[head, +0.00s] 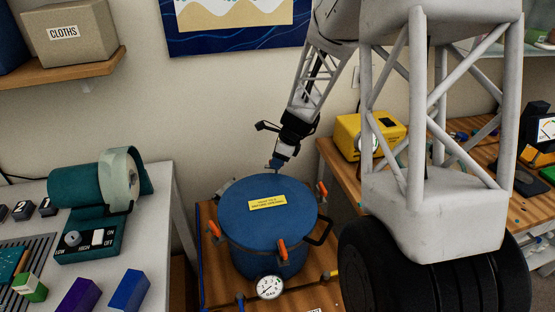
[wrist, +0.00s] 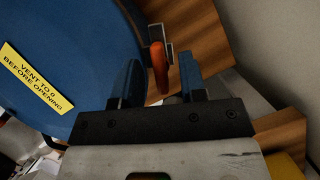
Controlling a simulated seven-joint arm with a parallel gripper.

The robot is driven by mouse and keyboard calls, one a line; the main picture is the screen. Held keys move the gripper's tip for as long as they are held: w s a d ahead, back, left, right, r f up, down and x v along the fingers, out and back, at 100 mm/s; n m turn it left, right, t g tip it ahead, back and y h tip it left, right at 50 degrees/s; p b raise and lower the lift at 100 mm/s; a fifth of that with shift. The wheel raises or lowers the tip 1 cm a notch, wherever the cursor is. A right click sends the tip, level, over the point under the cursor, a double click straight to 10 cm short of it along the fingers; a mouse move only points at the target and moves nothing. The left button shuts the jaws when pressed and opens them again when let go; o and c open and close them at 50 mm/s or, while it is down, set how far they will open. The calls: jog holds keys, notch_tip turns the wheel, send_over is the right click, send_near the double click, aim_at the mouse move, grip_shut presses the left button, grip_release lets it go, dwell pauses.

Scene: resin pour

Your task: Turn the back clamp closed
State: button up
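The blue pressure pot (head: 265,215) has a round lid with a yellow label (head: 267,201). The back clamp's orange handle (wrist: 159,68) shows in the wrist view at the lid's edge, with a grey metal bracket at its upper end. My gripper (head: 276,165) is at the far edge of the lid and hides the back clamp in the head view. In the wrist view my gripper (wrist: 158,82) is open, its two dark fingers on either side of the orange handle. A gap shows on each side of the handle; whether the lower fingertips touch anything cannot be told.
Other orange clamps sit at the lid's right (head: 322,190), front (head: 282,249) and left (head: 214,229). A black side handle (head: 322,233) and a pressure gauge (head: 270,287) stick out from the pot. A yellow box (head: 365,135) stands on the wooden bench behind right.

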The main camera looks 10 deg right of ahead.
jog(key=shift+c, duration=0.3)
grip_shut()
jog(key=shift+n, duration=0.3)
jog(key=n+g, duration=0.1)
jog(key=n, duration=0.2)
jog(key=shift+w+y, duration=0.1)
jog(key=shift+y, duration=0.2)
jog(key=n+g, duration=0.2)
jog(key=n, duration=0.3)
jog(key=shift+r, duration=0.1)
jog(key=n+g, duration=0.1)
jog(key=n, duration=0.1)
jog(key=n+h, duration=0.1)
jog(key=n, duration=0.2)
jog(key=shift+w+a+g+h, duration=0.15)
jog(key=shift+g+h, duration=0.15)
jog(key=shift+g, duration=0.1)
jog(key=shift+n+g+h, duration=0.5)
jog(key=shift+n+h, duration=0.1)
jog(key=shift+n, duration=1.6)
